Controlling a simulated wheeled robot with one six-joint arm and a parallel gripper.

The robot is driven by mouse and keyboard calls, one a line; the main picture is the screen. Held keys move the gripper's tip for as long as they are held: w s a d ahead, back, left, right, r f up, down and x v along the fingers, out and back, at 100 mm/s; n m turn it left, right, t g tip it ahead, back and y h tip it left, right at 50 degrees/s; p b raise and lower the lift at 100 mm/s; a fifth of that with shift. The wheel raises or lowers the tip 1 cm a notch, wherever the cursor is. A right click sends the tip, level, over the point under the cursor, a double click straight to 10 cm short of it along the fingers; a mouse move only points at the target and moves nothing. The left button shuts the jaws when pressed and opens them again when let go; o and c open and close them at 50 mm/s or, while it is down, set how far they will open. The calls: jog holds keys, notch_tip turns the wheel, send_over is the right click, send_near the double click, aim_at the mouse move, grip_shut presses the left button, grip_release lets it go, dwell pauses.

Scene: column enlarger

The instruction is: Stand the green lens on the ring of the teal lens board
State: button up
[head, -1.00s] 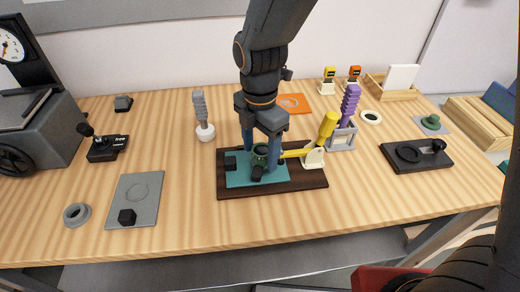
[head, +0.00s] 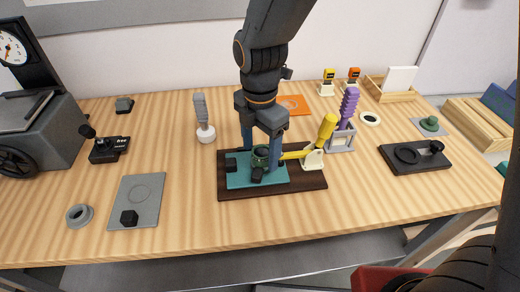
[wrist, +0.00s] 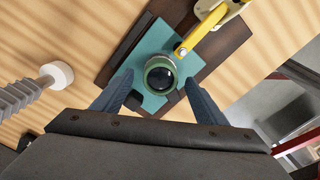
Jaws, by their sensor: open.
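The green lens (head: 260,157) stands upright on the teal lens board (head: 236,180). In the wrist view, the lens (wrist: 149,70) shows its green rim and dark glass from above. The ring under it is hidden, so I cannot see exactly how it is seated. My gripper (head: 261,164) is open around the lens. In the wrist view, the fingers of my gripper (wrist: 160,80) are on either side of the lens, with a visible gap to each. The teal board (wrist: 152,42) lies on a dark brown base.
A yellow-handled clamp (head: 313,157) on the base reaches its bar towards the lens. A grey-handled brush (head: 203,122) stands to the left and a purple-handled tool (head: 349,104) to the right. A grey plate (head: 137,195) lies left. The front table middle is clear.

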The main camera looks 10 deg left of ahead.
jog(key=shift+r+p, duration=2.75)
jog(key=shift+r, duration=0.75)
notch_tip(320, 180, up, 8)
jog(key=b, duration=0.2)
jog(key=shift+f, duration=0.1)
